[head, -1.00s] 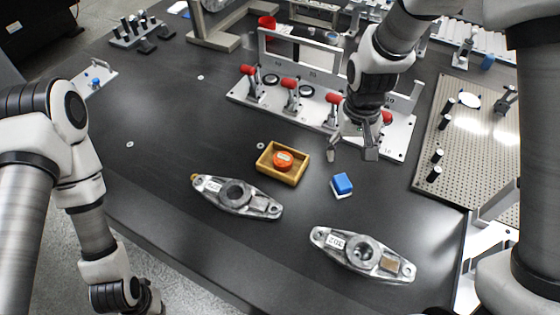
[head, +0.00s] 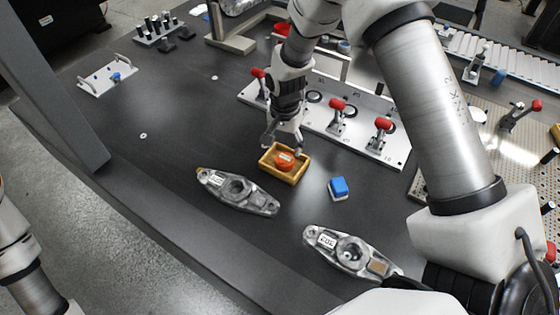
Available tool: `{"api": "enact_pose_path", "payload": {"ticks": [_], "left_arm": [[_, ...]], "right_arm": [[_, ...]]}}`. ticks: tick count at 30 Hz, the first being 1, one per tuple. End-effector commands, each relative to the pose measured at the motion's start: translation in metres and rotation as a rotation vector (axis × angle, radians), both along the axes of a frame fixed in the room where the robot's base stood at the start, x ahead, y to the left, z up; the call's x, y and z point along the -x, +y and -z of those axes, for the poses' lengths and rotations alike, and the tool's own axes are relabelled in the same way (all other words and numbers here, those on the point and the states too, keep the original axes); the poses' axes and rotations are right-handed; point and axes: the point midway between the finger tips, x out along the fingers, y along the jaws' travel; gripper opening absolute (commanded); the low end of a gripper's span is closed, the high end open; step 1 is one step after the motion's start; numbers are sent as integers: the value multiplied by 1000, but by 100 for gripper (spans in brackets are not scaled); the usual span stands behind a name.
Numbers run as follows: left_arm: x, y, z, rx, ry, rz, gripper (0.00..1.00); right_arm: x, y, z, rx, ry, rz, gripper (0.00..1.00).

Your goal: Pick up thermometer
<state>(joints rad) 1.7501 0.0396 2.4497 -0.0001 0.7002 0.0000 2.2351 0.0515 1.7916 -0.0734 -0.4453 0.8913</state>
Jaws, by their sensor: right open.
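A small round orange object (head: 285,161) with a pale label, which may be the thermometer, lies in an open yellow tray (head: 297,179). The tray sits on the dark table. My right gripper (head: 284,146) points down over the far side of the tray. Its fingers are apart, one near the tray's left side and one near its right side, with nothing held between them. I cannot tell whether the fingertips touch the tray or the orange object. My left arm shows at the lower left edge, and its gripper is out of view.
A blue-and-white block (head: 338,188) lies right of the tray. Two grey metal castings lie in front, one at left (head: 237,192) and one at right (head: 348,252). A fixture plate (head: 368,152) with red-handled clamps stands behind.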

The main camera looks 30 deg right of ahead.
Motion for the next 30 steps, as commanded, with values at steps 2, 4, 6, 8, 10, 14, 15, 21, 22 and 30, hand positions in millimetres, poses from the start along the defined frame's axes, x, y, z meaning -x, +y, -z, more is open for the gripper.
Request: {"api": "enact_pose_path", "payload": {"ticks": [2, 4, 6, 8, 10, 14, 15, 21, 22, 30], "left_arm": [[0, 0, -1, 0, 0, 0, 0], [0, 0, -3, 0, 1, 0, 0], [0, 0, -5, 0, 1, 0, 0], [0, 0, -5, 0, 1, 0, 0], [0, 0, -5, 0, 1, 0, 0], [0, 0, -5, 0, 1, 0, 0], [0, 0, -5, 0, 1, 0, 0], [0, 0, -5, 0, 1, 0, 0], [0, 0, -5, 0, 1, 0, 0], [0, 0, -5, 0, 1, -1, 0]], "right_arm": [[1, 0, 10, 0, 1, -1, 68], [4, 1, 21, 0, 4, -1, 68], [6, 2, 35, 0, 4, -1, 68], [5, 2, 45, 1, 2, -1, 68], [5, 2, 53, 1, -1, -1, 68], [4, 2, 55, 0, -3, -1, 68], [4, 2, 55, 0, -3, -1, 68], [4, 2, 55, 0, -1, -1, 18], [4, 2, 55, 0, -1, -1, 18], [4, 2, 54, 0, -1, -1, 18]]}}
